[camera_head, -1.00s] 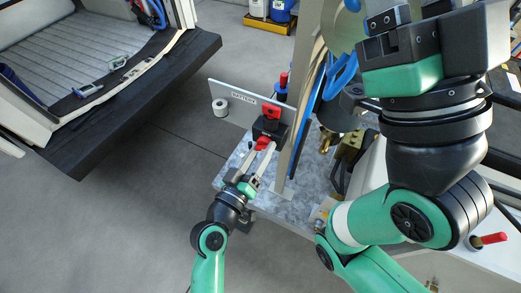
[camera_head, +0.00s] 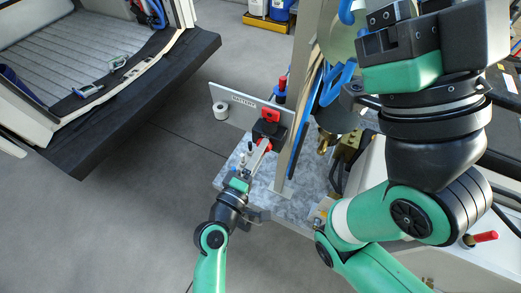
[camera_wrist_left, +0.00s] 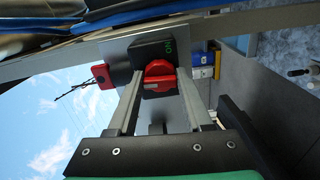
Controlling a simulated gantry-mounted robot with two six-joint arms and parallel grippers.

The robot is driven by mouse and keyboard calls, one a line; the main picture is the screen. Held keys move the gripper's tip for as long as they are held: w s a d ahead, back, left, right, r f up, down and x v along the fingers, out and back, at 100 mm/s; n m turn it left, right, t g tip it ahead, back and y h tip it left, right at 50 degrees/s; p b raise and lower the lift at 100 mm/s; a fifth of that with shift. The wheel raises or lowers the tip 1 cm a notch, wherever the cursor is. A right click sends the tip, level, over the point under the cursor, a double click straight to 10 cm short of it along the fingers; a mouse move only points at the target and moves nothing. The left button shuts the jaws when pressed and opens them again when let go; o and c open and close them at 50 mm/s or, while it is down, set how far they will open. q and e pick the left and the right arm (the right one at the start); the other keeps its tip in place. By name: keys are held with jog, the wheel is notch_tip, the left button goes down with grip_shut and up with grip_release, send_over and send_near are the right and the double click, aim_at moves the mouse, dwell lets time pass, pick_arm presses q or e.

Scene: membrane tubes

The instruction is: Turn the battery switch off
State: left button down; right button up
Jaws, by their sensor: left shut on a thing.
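The battery switch (camera_head: 268,130) is a black block with red parts on a grey plate marked BATTERY (camera_head: 238,100), in the middle of the head view. In the left wrist view its round red knob (camera_wrist_left: 158,76) sits between my two finger tips, in front of the black housing (camera_wrist_left: 153,48) with a green "ON" mark. My left gripper (camera_head: 264,145) reaches up to the switch from below and is shut on the red knob, which the fingers largely hide in the head view. My right gripper (camera_head: 385,38) is high at the upper right, away from the switch; its fingers do not show clearly.
A white roll (camera_head: 221,109) is at the plate's left end. A grey post (camera_head: 300,110) and blue hoses (camera_head: 334,82) stand close to the right of the switch. A speckled shelf (camera_head: 285,205) lies below. The floor to the left is open.

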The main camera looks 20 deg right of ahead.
pick_arm(q)
jog(key=shift+n, duration=0.7)
jog(key=shift+c, duration=1.6)
grip_release()
jog(key=shift+a, duration=0.1)
jog(key=v, duration=1.1)
jog(key=shift+s+a, duration=0.15)
jog(key=shift+s, duration=0.15)
